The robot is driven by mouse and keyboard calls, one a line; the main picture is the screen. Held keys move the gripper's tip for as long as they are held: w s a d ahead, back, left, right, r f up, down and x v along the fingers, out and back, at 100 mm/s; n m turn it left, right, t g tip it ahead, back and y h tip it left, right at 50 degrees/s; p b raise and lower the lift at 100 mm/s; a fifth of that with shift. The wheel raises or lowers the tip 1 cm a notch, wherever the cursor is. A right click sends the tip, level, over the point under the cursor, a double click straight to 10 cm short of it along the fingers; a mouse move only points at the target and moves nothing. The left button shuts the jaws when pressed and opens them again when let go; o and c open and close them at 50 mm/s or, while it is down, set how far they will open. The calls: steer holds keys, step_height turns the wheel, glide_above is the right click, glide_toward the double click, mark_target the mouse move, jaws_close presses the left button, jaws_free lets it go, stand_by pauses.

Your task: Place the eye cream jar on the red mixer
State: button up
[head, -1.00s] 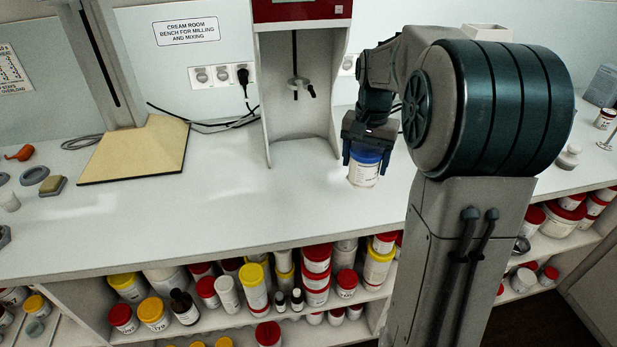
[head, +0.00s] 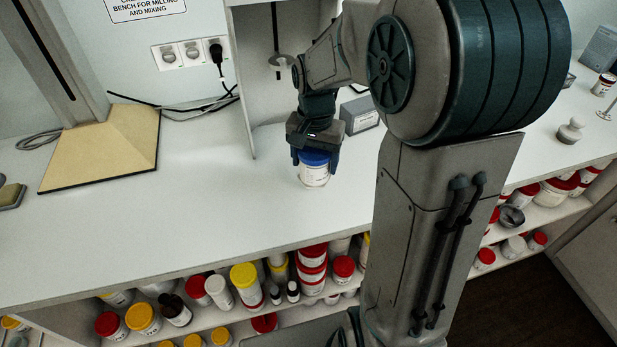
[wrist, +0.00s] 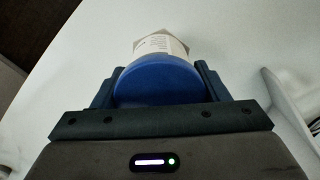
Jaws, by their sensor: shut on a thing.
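A white jar with a blue lid (head: 314,173) is upright between the fingers of my gripper (head: 314,164), low over the bench in front of the mixer. Its label is too small to read, and I cannot tell whether its bottom touches the bench. In the wrist view the blue lid (wrist: 158,82) fills the space between the fingers of my gripper (wrist: 160,74), with the white body beyond it.
A grey box (head: 360,116) stands on the bench right of the gripper. A beige-topped stand (head: 110,145) and cables are at left. The white bench (head: 200,200) is clear between stand and jar. Several lidded tubs fill the shelf below.

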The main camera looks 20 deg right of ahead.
mark_target(309, 180)
steer(key=shift+s+a+f, duration=0.5)
steer(key=shift+s+a, duration=0.05)
steer(key=shift+a, duration=0.25)
steer(key=shift+f, duration=2.05)
steer(key=shift+f, duration=0.1)
steer(key=shift+f, duration=0.15)
steer(key=o, duration=1.1)
steer(key=shift+r, duration=0.2)
